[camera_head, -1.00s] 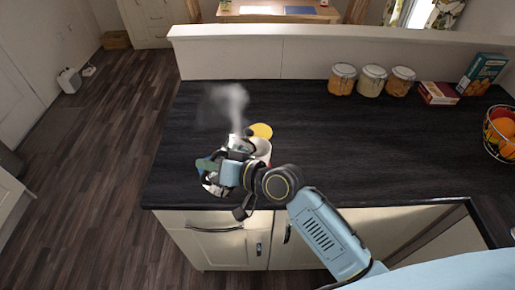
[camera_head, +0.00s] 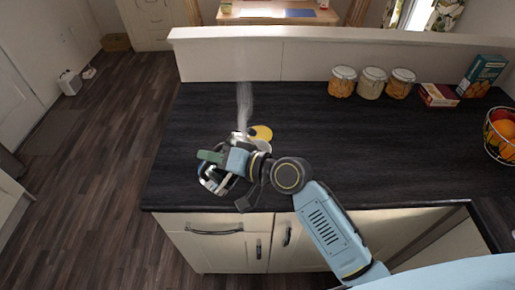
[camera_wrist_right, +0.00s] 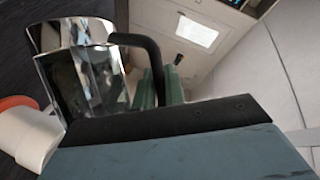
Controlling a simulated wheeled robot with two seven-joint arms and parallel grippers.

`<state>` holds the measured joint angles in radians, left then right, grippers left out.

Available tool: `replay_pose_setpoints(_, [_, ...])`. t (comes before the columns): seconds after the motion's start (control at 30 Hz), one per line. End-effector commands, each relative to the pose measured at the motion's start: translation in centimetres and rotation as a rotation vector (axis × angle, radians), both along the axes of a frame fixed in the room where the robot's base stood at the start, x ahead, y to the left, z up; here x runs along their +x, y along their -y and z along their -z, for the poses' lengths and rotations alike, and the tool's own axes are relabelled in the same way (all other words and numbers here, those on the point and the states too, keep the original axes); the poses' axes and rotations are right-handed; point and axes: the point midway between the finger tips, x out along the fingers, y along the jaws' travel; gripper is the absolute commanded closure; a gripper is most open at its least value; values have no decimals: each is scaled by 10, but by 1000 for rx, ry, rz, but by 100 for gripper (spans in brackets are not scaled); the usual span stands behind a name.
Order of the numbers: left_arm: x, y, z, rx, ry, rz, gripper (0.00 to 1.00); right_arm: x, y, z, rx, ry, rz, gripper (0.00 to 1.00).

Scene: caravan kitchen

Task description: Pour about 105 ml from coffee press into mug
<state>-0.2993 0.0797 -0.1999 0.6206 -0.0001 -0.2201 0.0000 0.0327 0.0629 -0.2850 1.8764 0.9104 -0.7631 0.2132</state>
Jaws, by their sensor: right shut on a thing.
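The coffee press (camera_wrist_right: 85,75) is a shiny metal vessel with a black handle in the right wrist view. In the head view it (camera_head: 212,182) is partly hidden by my right gripper (camera_head: 216,162), which is shut on it. In the wrist view the green fingers (camera_wrist_right: 158,88) are at the black handle. How far the press tilts I cannot tell. The white mug (camera_head: 263,146) stands just right of the press, mostly hidden behind my wrist. In the wrist view a white rounded body with an orange-red part, likely the mug (camera_wrist_right: 28,135), is at lower left. My left gripper is out of view.
Three jars (camera_head: 371,83), small boxes (camera_head: 438,95) and a fruit basket (camera_head: 500,135) stand at the back and right. The dark counter (camera_head: 350,150) is clear in the middle.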

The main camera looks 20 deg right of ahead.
Motion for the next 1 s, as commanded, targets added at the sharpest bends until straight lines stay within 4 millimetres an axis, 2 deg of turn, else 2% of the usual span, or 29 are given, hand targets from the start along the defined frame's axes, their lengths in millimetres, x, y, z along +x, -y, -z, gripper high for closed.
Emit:
replay_pose_setpoints(0.53, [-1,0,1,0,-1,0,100,5,7,-16,95,-46,1,100])
replay_pose_setpoints(1.0, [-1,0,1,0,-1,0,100,6,9,-18,116,-61,0,100])
